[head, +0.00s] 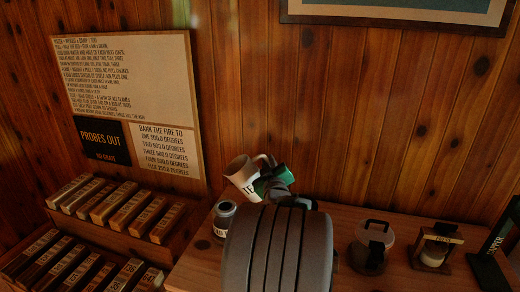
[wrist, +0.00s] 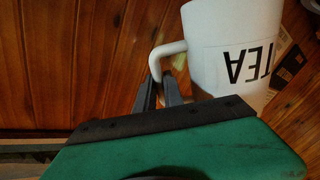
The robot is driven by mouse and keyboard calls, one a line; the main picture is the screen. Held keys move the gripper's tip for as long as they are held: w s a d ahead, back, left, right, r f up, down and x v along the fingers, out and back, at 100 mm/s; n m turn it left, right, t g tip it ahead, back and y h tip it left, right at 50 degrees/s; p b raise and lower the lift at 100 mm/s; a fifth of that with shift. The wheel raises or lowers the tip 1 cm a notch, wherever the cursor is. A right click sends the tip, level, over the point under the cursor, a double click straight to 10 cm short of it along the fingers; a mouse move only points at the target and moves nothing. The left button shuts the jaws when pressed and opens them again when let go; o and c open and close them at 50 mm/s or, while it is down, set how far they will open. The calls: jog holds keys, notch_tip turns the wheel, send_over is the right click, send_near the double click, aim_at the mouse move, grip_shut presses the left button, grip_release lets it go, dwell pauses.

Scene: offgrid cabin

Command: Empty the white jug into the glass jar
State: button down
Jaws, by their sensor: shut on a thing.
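The white jug (head: 241,176), with black lettering, is held in the air and tilted, above and slightly right of a small grey glass jar (head: 224,219) with a pale label. The jar stands on the wooden counter. My gripper (head: 269,174) is shut on the jug's handle, at the jug's right side. In the wrist view my fingers (wrist: 163,91) are at the handle, and the white jug (wrist: 232,45) shows the word TEA upside down. No stream is visible.
A dark lidded vessel (head: 372,246), a small framed stand (head: 435,247) and a black upright holder (head: 492,248) stand on the counter to the right. Racks of labelled wooden blocks (head: 120,207) lie left. A plank wall (head: 350,120) rises close behind the jug.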

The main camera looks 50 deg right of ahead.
jog(key=f+m+b, duration=0.2)
jog(key=f+m, duration=0.1)
jog(key=f+m+b, duration=0.2)
jog(key=f+m, duration=0.2)
jog(key=shift+w+a+f, duration=0.2)
jog(key=shift+f, duration=0.1)
notch_tip(320, 180, up, 3)
jog(key=shift+f+p, duration=0.1)
jog(key=shift+p, duration=0.6)
jog(key=shift+s+r, duration=0.1)
jog(key=shift+r, duration=0.45)
